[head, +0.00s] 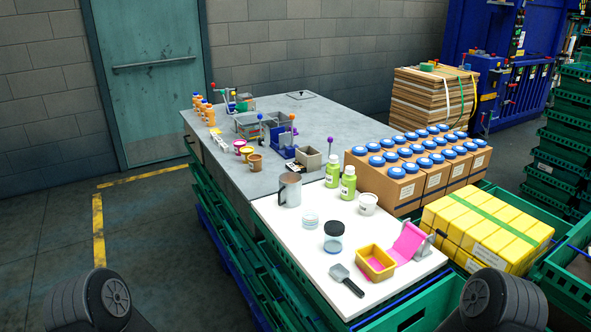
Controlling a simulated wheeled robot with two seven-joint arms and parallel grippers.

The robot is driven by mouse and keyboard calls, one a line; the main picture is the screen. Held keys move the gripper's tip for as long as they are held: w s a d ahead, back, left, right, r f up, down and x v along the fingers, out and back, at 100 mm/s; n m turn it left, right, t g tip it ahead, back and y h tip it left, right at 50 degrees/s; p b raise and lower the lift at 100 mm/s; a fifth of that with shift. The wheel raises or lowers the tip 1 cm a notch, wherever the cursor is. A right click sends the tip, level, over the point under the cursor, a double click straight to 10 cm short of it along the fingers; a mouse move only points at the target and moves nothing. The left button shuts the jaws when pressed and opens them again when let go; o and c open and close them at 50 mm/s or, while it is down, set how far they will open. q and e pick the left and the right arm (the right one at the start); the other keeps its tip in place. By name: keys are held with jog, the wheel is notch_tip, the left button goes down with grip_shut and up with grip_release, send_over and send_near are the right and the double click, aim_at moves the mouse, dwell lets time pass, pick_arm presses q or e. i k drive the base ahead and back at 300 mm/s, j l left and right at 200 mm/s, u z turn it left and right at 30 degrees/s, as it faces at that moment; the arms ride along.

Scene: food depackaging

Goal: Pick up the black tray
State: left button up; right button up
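No object in the head view reads clearly as a black tray. A small dark, flat item with white on it (292,168) lies on the grey counter, just left of a grey-beige open box (308,160). It is too small to tell whether it is a tray. A dark scoop-like tool (347,280) lies near the front edge of the white board. Only rounded dark parts of my arms show at the bottom left and bottom right corners. Neither of my grippers is in view.
The white board (290,225) holds a metal mug (289,190), green bottles (348,183), jars and a yellow container (375,263). Cartons with blue lids (425,160) and yellow packs (485,230) stand right. Green crates (565,130) are stacked far right. Floor on the left is clear.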

aim_at(297, 167)
jog(key=i+j+z, duration=0.1)
jog(key=z, duration=0.35)
jog(key=j+z, duration=0.2)
jog(key=z, duration=0.2)
jog(key=i+j+z, duration=0.1)
jog(key=z, duration=0.35)
jog(key=j+z, duration=0.25)
jog(key=z, duration=0.2)
jog(key=j+z, duration=0.1)
jog(key=j, duration=0.35)
jog(key=k+j+z, duration=0.15)
jog(key=j, duration=0.25)
jog(key=j+z, duration=0.1)
jog(key=j, duration=0.35)
jog(key=k+j+z, duration=0.15)
jog(key=j, duration=0.25)
jog(key=k+j+z, duration=0.1)
jog(key=j, duration=0.3)
jog(key=k+j+z, duration=0.1)
jog(key=j, duration=0.3)
jog(key=k+j+z, duration=0.15)
jog(key=k+j, duration=0.1)
jog(key=j, duration=0.2)
jog(key=k+j, duration=0.25)
jog(key=j, duration=0.3)
